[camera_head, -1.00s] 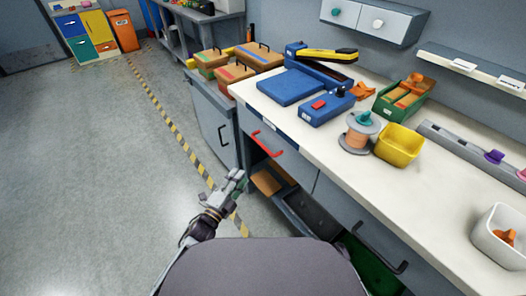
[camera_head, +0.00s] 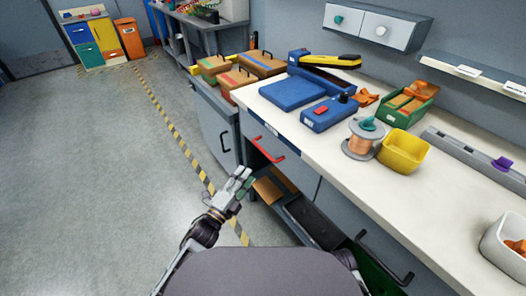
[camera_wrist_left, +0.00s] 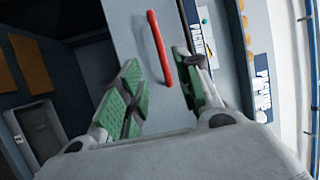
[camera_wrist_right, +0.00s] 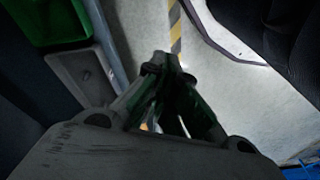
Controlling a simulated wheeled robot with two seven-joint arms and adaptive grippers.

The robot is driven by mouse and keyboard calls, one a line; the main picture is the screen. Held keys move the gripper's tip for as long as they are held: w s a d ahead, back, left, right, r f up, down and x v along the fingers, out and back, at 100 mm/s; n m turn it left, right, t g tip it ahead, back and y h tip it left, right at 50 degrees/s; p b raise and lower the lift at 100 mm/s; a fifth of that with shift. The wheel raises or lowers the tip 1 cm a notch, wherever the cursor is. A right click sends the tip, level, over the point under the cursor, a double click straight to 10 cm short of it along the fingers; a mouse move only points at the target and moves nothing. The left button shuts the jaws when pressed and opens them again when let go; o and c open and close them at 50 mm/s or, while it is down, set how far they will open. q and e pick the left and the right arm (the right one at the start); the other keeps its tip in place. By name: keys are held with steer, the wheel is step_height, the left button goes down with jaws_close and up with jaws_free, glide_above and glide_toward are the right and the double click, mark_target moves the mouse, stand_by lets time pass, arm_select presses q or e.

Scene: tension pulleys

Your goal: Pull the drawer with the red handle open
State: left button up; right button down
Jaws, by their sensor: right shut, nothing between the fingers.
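The red handle (camera_head: 266,150) is a bar on the front of a grey drawer (camera_head: 295,163) under the white worktop, and the drawer looks closed. My left gripper (camera_head: 242,181) is below and to the left of the handle, apart from it. In the left wrist view the red handle (camera_wrist_left: 159,48) lies ahead, between the lines of the green-padded fingers of my left gripper (camera_wrist_left: 158,85), which is open and empty. My right gripper (camera_wrist_right: 165,65) is shut and empty in the right wrist view, pointing at the floor; in the head view it is hidden.
Below the red-handled drawer is an open shelf space with orange-brown pieces (camera_head: 272,187) and a dark tray (camera_head: 312,220). A green bin (camera_head: 378,268) is at the lower right. The worktop (camera_head: 335,160) edge overhangs the drawer. Floor to the left is free.

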mark_target(263, 149)
arm_select(q)
steer(key=shift+b+x, duration=0.85)
steer(key=shift+x, duration=5.55)
steer(key=shift+f, duration=0.1)
arm_select(e)
steer(key=shift+w+a+r, duration=0.1)
steer(key=shift+a+r, duration=0.05)
steer(key=shift+r, duration=0.4)
steer(key=shift+w+a+r, duration=0.1)
steer(key=shift+r, duration=0.45)
steer(key=shift+w+r, duration=0.15)
arm_select(q)
steer(key=c, duration=0.7)
jaws_close()
arm_select(e)
steer(key=shift+f, duration=0.2)
